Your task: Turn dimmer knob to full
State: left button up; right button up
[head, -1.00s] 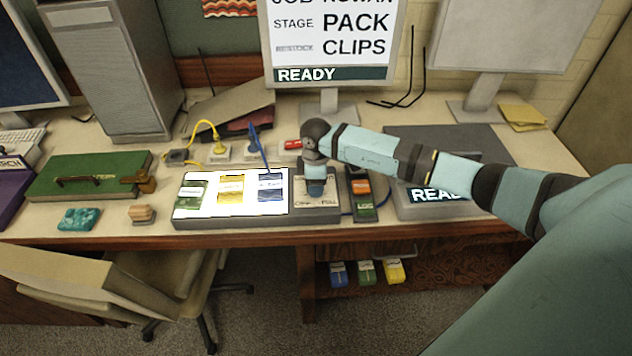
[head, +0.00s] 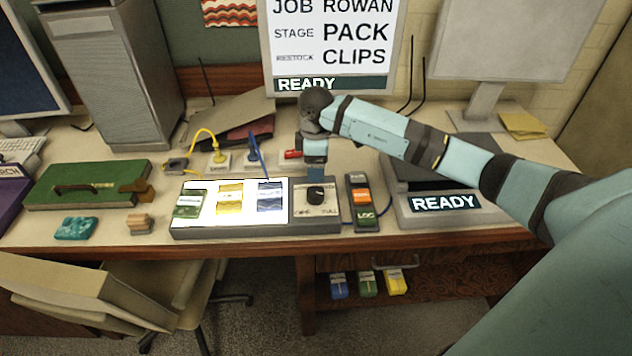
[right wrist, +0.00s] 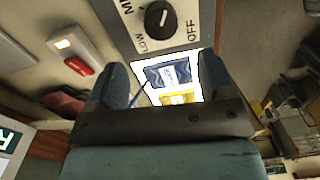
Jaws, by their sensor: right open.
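The dimmer knob (head: 316,195) is a round black knob on the grey panel at the right end of the lit light box (head: 250,229). In the right wrist view the knob (right wrist: 160,18) carries a short pale mark, with the words LOW and OFF beside it. Exactly which setting the mark points to is hard to tell. My right gripper (head: 316,172) is raised just behind and above the knob, apart from it. In the right wrist view its fingers (right wrist: 163,75) are spread with nothing between them. My left gripper is out of view.
Yellow, green and blue packs lie on the lit box. A switch block (head: 361,204) with coloured buttons stands just right of the panel. A READY display (head: 445,204) sits farther right. A red-tipped item (head: 292,154) and cabled sockets (head: 218,158) lie behind.

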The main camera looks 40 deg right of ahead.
jog(key=shift+r, duration=1.95)
